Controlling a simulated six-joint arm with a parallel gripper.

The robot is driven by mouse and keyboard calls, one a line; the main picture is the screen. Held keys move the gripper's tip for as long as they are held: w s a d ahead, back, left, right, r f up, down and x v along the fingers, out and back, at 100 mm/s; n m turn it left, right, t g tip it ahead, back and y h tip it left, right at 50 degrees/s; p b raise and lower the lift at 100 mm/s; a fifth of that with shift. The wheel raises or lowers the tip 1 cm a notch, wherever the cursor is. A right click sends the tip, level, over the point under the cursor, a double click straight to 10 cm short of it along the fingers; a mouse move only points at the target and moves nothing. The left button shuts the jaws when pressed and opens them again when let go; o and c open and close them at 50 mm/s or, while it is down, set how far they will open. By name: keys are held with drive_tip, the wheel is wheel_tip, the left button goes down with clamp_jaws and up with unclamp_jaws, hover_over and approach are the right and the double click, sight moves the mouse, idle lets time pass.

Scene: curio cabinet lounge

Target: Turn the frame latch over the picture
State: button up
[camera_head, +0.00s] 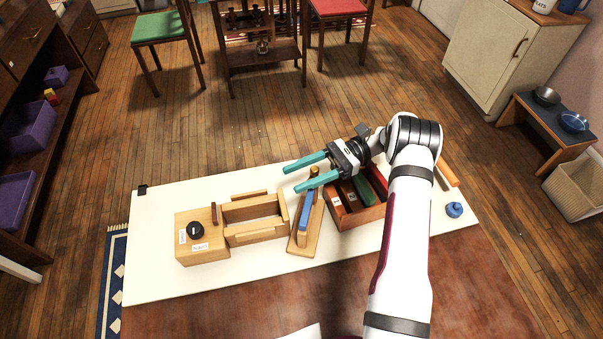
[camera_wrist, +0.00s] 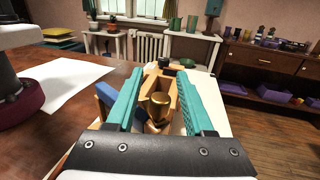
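My gripper (camera_head: 292,179) has two teal fingers, spread apart with a clear gap. It is above the white board, pointing left. A brass knob (camera_head: 314,172) shows between the fingers; it also shows between them in the wrist view (camera_wrist: 159,104). I cannot tell whether the fingers touch it. Below it is a wooden stand (camera_head: 298,242) with a blue bar (camera_head: 306,212). Left of that is an open wooden frame-like box (camera_head: 236,213) with a dark red upright piece (camera_head: 213,213) by its left end. I cannot tell which part is the frame latch, and no picture is recognizable.
A wooden block (camera_head: 205,256) with a black knob (camera_head: 196,230) and labels stands at the board's left. A wooden tray (camera_head: 357,222) of coloured bars lies under my arm. A blue knobbed object (camera_head: 454,210) is at right. The white board (camera_head: 160,285) is clear at left.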

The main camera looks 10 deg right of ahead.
idle(0.3)
drive_tip(key=s+d+m+t+h, duration=0.85)
drive_tip(key=m+t, duration=0.55)
drive_tip(key=t, duration=0.5)
drive_tip(key=s+a+r+n+g+y, duration=0.2)
drive_tip(key=s+a+r+n+g, duration=0.15)
drive_tip(key=a+n+g, duration=0.3)
drive_tip(key=s+a+r+n+g+y, duration=0.2)
drive_tip(key=s+a+r+n+g, duration=0.15)
drive_tip(key=a+n+g, duration=0.3)
drive_tip(key=s+r+n+g+h, duration=0.2)
drive_tip(key=s+n+h, duration=0.8)
drive_tip(key=h, duration=0.1)
drive_tip(key=shift+d+n, duration=0.4)
